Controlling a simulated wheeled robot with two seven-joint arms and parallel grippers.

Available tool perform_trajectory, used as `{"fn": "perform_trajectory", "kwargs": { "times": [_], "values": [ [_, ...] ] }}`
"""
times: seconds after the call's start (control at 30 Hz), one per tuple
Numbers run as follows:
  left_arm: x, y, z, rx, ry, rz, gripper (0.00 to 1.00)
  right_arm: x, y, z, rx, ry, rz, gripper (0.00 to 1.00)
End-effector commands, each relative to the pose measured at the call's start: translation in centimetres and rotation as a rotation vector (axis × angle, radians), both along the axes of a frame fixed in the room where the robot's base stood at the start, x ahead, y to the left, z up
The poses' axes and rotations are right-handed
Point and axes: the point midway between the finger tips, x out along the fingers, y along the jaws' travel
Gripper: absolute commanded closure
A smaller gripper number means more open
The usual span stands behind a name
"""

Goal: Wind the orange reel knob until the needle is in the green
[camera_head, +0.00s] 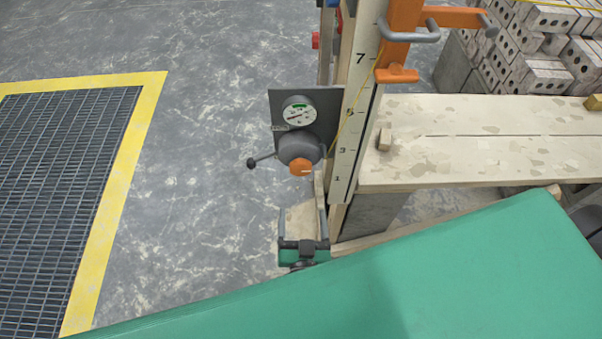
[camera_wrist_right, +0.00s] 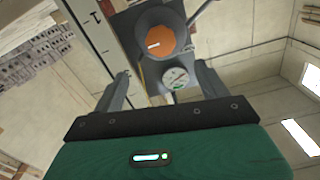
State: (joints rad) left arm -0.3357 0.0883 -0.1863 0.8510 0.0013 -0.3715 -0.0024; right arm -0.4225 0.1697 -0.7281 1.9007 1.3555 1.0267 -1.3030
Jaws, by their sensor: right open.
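The orange reel knob (camera_head: 301,167) sits on the front of a dark grey round reel on a grey plate (camera_head: 330,102), fixed to a numbered post. The needle seems to lie low on the dial, outside the green, but is too small to read surely. My right gripper (camera_head: 302,208) is open and empty, just below the knob and apart from it. In the right wrist view the knob (camera_wrist_right: 169,42) shows beyond and between the open fingers. My left gripper is not in view.
A lever with a dark ball (camera_head: 252,163) sticks out left of the reel. The numbered post (camera_head: 357,110) stands close on the right, with a plank bench (camera_head: 480,140) beyond. Bricks (camera_head: 560,50) are stacked at the back right. The floor left of the plate is clear up to a yellow-edged grate (camera_head: 140,130).

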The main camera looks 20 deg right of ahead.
Motion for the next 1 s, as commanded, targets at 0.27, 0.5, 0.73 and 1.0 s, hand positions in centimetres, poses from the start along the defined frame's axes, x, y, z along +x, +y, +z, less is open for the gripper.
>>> {"fn": "perform_trajectory", "kwargs": {
  "times": [0.27, 0.5, 0.73, 1.0],
  "values": [
    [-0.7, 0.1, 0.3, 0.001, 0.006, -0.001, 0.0, 5.0, -1.4, 0.2, -0.004, -0.005, 0.001, 0.24],
    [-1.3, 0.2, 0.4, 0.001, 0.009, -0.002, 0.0, 9.5, -2.7, 0.2, -0.003, -0.005, 0.002, 0.24],
    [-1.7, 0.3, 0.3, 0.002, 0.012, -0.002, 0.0, 12.1, -3.4, 0.0, -0.003, -0.002, 0.003, 0.24],
    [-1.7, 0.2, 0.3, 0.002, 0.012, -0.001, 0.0, 12.6, -3.6, 0.0, -0.001, -0.001, 0.003, 0.24]
  ]
}}
